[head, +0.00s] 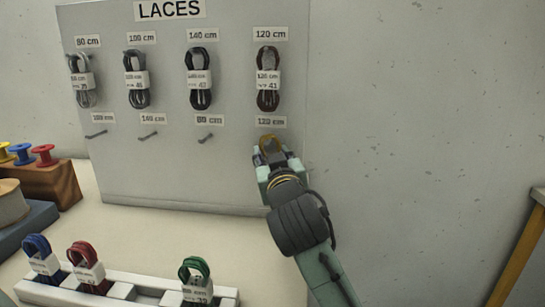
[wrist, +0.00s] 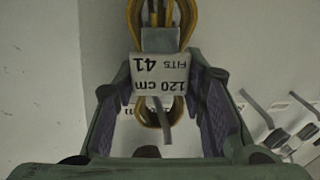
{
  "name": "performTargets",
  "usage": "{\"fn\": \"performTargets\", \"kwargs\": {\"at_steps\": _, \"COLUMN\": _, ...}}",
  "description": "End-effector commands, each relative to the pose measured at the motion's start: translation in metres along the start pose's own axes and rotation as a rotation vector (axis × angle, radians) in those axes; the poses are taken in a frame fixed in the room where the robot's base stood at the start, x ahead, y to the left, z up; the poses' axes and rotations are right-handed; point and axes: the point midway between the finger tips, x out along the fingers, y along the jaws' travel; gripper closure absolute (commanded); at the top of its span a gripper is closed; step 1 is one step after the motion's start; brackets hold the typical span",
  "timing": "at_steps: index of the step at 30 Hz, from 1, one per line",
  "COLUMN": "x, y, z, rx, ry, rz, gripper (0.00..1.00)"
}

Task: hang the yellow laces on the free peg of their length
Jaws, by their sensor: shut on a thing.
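The yellow laces (head: 270,146) are a looped bundle with a white band (wrist: 158,75) reading 120 cm, fits 41. My gripper (head: 273,160) is shut on them. In the wrist view the yellow loops (wrist: 185,22) show upside down between the jaws. The bundle is at the board right below the lower 120 cm label (head: 271,122). A grey peg (wrist: 164,122) shows within the small end loop; I cannot tell whether it passes through. In the head view this peg is hidden behind the laces and gripper.
The board (head: 235,180) has dark laces on its upper pegs, including 120 cm laces (head: 268,92) just above. Bare lower pegs stand to the left, the 80 cm one (head: 205,138) nearest. Blue, red and green laces (head: 194,278) stand in a white rack (head: 150,294).

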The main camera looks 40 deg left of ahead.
Motion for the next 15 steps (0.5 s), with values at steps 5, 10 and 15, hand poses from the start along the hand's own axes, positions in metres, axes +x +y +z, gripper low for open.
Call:
{"fn": "performTargets", "kwargs": {"at_steps": 5, "x": -0.0001, "y": 0.0000, "z": -0.0002, "rx": 0.000, "ry": 0.000, "rz": 0.000, "gripper": 0.58}}
{"fn": "performTargets", "kwargs": {"at_steps": 10, "x": -0.0001, "y": 0.0001, "z": -0.0002, "rx": 0.000, "ry": 0.000, "rz": 0.000, "gripper": 0.46}}
{"fn": "performTargets", "kwargs": {"at_steps": 15, "x": -0.0001, "y": 0.0000, "z": -0.0002, "rx": 0.000, "ry": 0.000, "rz": 0.000, "gripper": 0.39}}
